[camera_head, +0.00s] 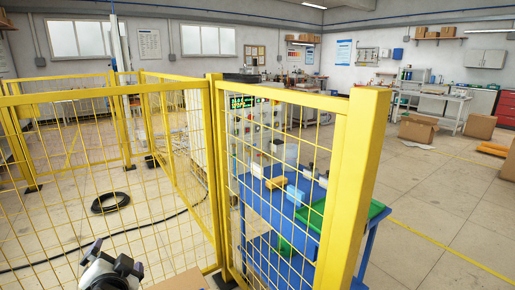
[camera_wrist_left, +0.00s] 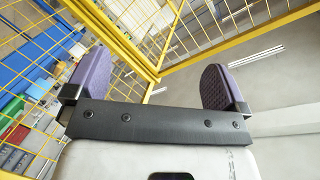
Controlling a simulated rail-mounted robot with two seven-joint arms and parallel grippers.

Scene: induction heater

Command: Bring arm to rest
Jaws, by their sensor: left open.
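My left gripper (camera_head: 112,262) shows at the bottom left of the head view, in front of the yellow mesh fence. Its dark fingers stand apart, with nothing seen between them. In the left wrist view the gripper (camera_wrist_left: 156,82) has two purple ribbed pads wide apart, with an empty gap between them. Beyond the pads are yellow fence bars and the ceiling. Most of the left arm is out of the head view. My right gripper is in neither view.
A yellow mesh fence (camera_head: 215,185) with a thick post (camera_head: 360,190) stands close in front. Behind it are a blue table (camera_head: 278,207) with several items, a machine with a green display (camera_head: 242,102) and a black ring (camera_head: 110,202) on the floor.

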